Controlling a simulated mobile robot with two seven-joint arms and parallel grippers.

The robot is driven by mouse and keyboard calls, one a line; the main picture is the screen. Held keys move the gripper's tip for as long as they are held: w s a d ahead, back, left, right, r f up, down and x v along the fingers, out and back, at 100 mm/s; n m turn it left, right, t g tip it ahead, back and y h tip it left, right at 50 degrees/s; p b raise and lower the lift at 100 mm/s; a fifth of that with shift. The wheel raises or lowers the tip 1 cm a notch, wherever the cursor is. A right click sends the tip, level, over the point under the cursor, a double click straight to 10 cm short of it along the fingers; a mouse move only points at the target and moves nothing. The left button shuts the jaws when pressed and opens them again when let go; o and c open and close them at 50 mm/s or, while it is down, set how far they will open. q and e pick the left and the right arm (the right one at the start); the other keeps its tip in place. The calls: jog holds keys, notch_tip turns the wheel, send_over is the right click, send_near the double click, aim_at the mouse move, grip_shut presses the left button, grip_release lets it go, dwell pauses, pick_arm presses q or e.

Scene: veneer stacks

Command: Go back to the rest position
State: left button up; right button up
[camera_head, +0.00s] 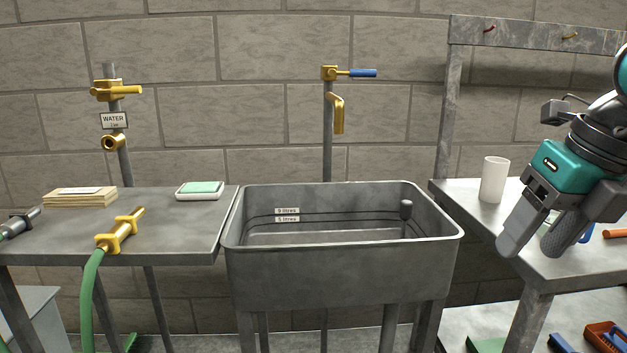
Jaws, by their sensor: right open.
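My right gripper (532,245) hangs at the right of the view, above the right-hand table (560,262). Its two grey fingers point down and are apart, with nothing between them. Part of a blue item shows behind the fingers and is mostly hidden. A white cup (494,180) stands upright on the same table, left of the gripper and apart from it. My left gripper is not in view.
A metal sink (340,275) with a tap (334,110) stands in the middle. The left table (165,230) holds a veneer stack (80,199), a green-topped dish (200,189) and a brass hose nozzle (120,230). A rack post (448,100) rises behind the right table.

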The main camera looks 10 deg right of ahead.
jog(key=w+a+f+m+t+y, duration=0.3)
jog(key=w+a+f+m+y, duration=0.15)
jog(key=a+f+y, duration=0.6)
jog(key=w+d+f+m+t, duration=0.3)
jog(key=w+f+m+t, duration=0.15)
jog(key=m+t, duration=0.6)
jog(key=s+a+f+m+g+h, duration=0.1)
jog(key=s+f+m+h, duration=0.1)
jog(key=f+m+h, duration=0.4)
jog(key=s+a+f+m+g+h, duration=0.1)
jog(key=s+f+m+h, duration=0.1)
jog(key=f+m, duration=0.6)
jog(key=s+a+f+m+g, duration=0.35)
jog(key=s+a+f, duration=0.4)
jog(key=f, duration=0.25)
pick_arm(q)
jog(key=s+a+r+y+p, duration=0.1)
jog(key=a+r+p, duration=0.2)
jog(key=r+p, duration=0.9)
jog(key=p, duration=0.5)
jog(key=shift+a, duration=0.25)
pick_arm(e)
jog(key=s+d+r+h, duration=0.1)
jog(key=d+r, duration=0.2)
jog(key=r, duration=0.9)
jog(key=shift+s+g+h, duration=0.15)
jog(key=shift+g+h, duration=0.15)
jog(key=shift+h, duration=0.05)
